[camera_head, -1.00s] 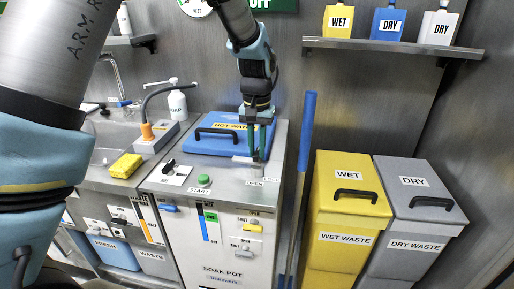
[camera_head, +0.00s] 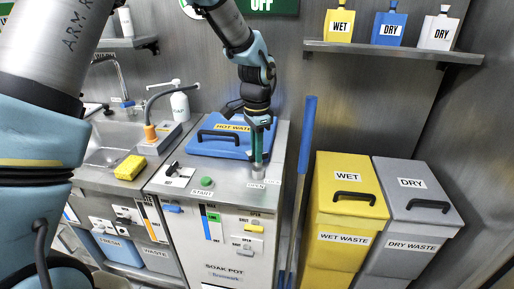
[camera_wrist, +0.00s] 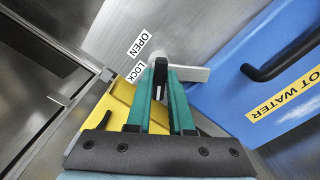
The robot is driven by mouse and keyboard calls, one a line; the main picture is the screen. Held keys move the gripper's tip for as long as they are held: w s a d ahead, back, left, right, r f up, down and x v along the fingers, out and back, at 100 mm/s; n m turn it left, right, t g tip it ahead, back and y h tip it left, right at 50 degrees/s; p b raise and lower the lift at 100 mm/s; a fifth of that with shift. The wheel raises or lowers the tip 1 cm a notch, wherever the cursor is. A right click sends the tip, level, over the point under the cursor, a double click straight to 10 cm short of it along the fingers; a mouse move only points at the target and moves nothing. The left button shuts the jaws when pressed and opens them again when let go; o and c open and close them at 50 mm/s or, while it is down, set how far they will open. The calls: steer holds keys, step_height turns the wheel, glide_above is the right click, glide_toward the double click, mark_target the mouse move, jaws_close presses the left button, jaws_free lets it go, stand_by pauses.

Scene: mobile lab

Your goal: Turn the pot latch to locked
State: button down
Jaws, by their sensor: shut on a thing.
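The soak pot's latch is a pale grey lever (camera_wrist: 190,73), seen in the wrist view with its bar reaching right toward the blue lid (camera_wrist: 235,95). The OPEN label (camera_wrist: 141,45) and LOCK label (camera_wrist: 137,72) lie on the steel top beside its pivot. My gripper (camera_wrist: 160,68) points down at the latch, its teal fingers closed on it near the pivot and hiding part of it. In the head view my gripper (camera_head: 258,163) stands at the right front corner of the lid (camera_head: 222,143), just behind the OPEN label (camera_head: 256,185). The latch is mostly hidden there.
The green START button (camera_head: 207,182) and a black-handled switch (camera_head: 174,170) are left on the pot top. A blue upright post (camera_head: 303,150) stands close to the right. Beyond it are yellow (camera_head: 345,210) and grey (camera_head: 400,225) waste bins. A sink (camera_head: 105,155) is left.

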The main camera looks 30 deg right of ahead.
steer(key=m+p, duration=0.1)
steer(key=m, duration=0.1)
steer(key=m+p, duration=0.1)
steer(key=m, duration=0.1)
steer(key=shift+w+d+r, duration=0.1)
steer(key=shift+w+r, duration=0.05)
steer(key=shift+m+p, duration=0.55)
steer(key=shift+m, duration=0.95)
steer(key=shift+d, duration=0.1)
steer(key=c, duration=0.8)
jaws_free()
step_height(320, 180, up, 11)
steer(key=b, duration=0.2)
steer(key=shift+f, duration=0.2)
